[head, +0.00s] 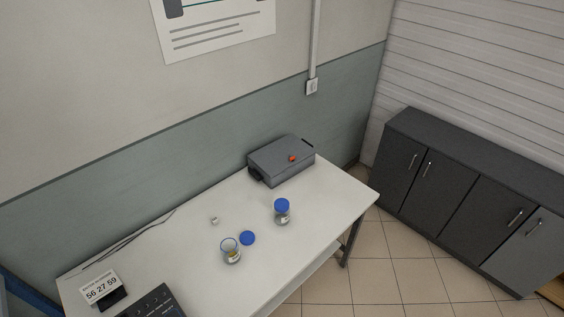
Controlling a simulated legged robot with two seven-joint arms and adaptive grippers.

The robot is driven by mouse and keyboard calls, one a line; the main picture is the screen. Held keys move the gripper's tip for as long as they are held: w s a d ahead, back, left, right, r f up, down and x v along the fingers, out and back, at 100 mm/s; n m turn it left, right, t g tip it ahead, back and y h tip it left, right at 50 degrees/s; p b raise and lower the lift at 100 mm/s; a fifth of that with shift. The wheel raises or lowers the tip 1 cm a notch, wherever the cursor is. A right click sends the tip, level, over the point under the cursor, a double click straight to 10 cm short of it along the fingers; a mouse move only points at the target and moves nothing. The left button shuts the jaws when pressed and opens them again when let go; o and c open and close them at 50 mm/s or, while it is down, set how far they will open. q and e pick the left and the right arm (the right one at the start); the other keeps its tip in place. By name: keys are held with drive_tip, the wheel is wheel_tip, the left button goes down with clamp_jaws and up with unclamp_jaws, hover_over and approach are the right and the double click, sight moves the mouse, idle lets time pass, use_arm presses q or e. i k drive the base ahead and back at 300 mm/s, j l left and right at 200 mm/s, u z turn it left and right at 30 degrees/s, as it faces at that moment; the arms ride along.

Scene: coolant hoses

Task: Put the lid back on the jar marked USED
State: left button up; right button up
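An open glass jar (232,256) with a yellowish label stands on the white table. A loose blue lid (247,238) lies on the table just right of and behind this jar, apart from it. A second glass jar (282,217) stands further right with a blue lid (282,204) on it. The writing on both jar labels is too small to read, so I cannot tell which is marked USED. Neither of my grippers shows in the head view.
The white table (336,206) stands against the wall. Dark cabinets (460,190) stand right.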

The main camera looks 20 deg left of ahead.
sight(230, 250)
drive_tip(key=u, duration=1.3)
